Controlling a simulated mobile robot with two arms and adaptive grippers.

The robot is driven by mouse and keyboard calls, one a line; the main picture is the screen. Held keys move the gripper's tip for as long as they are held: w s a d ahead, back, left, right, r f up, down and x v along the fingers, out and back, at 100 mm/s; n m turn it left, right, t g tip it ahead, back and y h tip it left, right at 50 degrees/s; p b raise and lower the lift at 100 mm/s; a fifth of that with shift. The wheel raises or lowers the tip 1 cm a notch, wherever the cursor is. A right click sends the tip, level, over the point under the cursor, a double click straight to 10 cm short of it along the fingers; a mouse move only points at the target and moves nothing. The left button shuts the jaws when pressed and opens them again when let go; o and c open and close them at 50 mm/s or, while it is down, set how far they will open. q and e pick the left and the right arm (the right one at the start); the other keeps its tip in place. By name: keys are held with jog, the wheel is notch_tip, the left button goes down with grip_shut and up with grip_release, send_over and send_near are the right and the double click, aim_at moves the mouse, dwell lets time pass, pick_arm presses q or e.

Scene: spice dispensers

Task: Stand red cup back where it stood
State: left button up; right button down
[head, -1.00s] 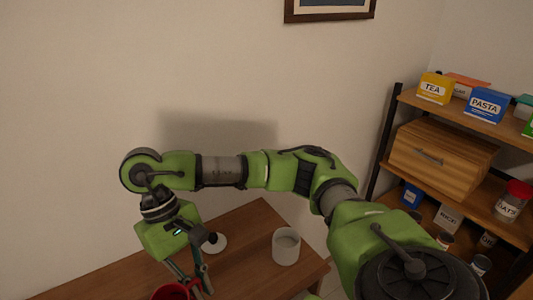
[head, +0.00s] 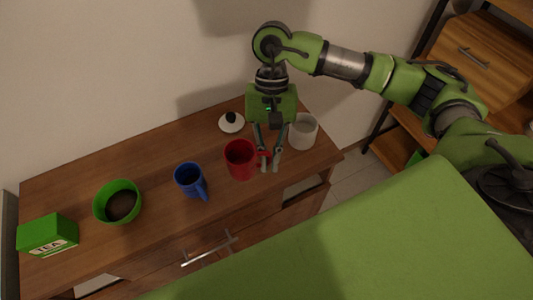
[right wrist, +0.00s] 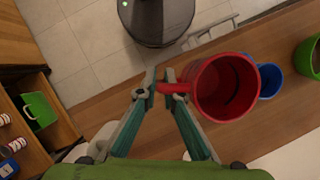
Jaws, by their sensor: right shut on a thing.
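The red cup (head: 240,160) is upright at the right part of the wooden table, left of the white cup. My right gripper (head: 270,168) is shut on its handle. In the right wrist view the red cup (right wrist: 224,88) is to the right of the fingertips (right wrist: 165,88), which pinch the handle. The cup covers part of the blue cup there. It looks raised a little, but I cannot tell how far its bottom is from the table. My left gripper is not in view.
A white cup (head: 303,131) stands close right of my gripper, and a white lid with a black knob (head: 231,123) lies behind. A blue cup (head: 190,181), a green bowl (head: 117,202) and a green tea box (head: 48,236) stand left. Bare table lies between the blue and red cups.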

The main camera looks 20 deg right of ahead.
jog(key=w+f, duration=0.1)
jog(key=f, duration=0.1)
jog(key=w+d+f+p, duration=0.1)
jog(key=w+f, duration=0.1)
jog(key=w+d+f+p, duration=0.1)
jog(key=w+f, duration=0.1)
jog(key=shift+w+d, duration=0.1)
jog(key=shift+d, duration=0.05)
notch_tip(320, 180, down, 3)
jog(key=shift+w+r+p, duration=0.1)
jog(key=shift+r+p, duration=0.05)
jog(key=shift+p, duration=1)
jog(key=shift+f, duration=0.3)
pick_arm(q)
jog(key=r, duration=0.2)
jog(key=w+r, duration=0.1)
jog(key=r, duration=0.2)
pick_arm(e)
jog(key=shift+f, duration=0.1)
jog(key=shift+f+b, duration=0.1)
jog(key=shift+b, duration=0.2)
jog(key=c, duration=2.2)
grip_release()
jog(key=shift+d, duration=0.1)
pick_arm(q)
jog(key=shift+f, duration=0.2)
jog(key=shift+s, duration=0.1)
